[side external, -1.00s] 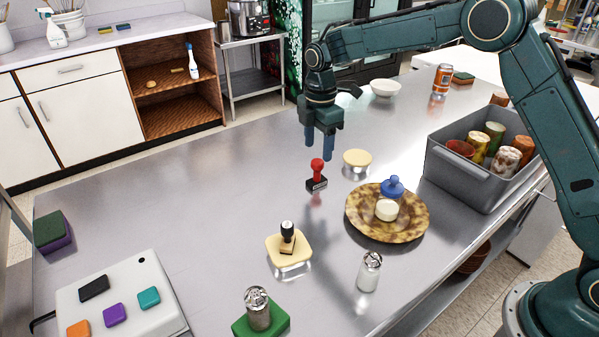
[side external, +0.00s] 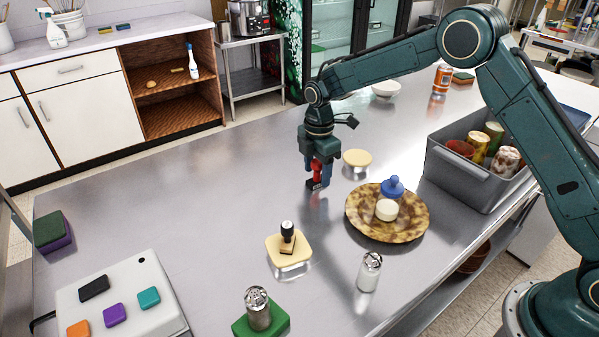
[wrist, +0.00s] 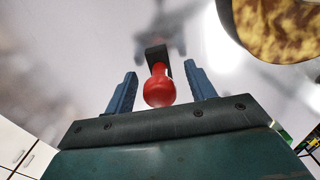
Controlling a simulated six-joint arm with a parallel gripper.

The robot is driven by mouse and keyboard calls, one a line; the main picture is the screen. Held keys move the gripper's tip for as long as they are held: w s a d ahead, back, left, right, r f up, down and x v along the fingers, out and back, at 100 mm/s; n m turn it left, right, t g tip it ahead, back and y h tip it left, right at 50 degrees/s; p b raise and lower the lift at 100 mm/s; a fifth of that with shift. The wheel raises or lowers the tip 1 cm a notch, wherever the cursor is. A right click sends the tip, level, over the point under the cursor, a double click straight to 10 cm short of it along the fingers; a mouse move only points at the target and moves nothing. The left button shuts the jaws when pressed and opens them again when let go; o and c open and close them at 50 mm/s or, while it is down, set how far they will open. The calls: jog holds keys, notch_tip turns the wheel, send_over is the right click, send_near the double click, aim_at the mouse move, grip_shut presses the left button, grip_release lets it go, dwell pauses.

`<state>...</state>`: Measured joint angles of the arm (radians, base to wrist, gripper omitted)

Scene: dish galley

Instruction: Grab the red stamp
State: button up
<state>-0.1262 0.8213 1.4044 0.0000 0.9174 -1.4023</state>
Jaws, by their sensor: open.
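The red stamp (side external: 316,168) stands upright on the steel counter, with a red knob handle and a dark base. My gripper (side external: 317,177) is lowered over it, fingers pointing down, and partly hides the handle in the side view. In the wrist view, the red stamp (wrist: 159,86) shows between the two blue fingers of my gripper (wrist: 160,88). A gap shows on each side of the handle, so the fingers are open and apart from it.
A cream round dish (side external: 357,158) stands close right of the stamp. A brown patterned plate (side external: 362,226) lies nearer the front. A grey bin (side external: 462,180) of cans stands at right. A black-handled stamp (side external: 287,240) sits on a cream block. The counter left of the stamp is clear.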

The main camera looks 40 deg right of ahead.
jog(key=shift+f, duration=0.8)
jog(key=c, duration=1)
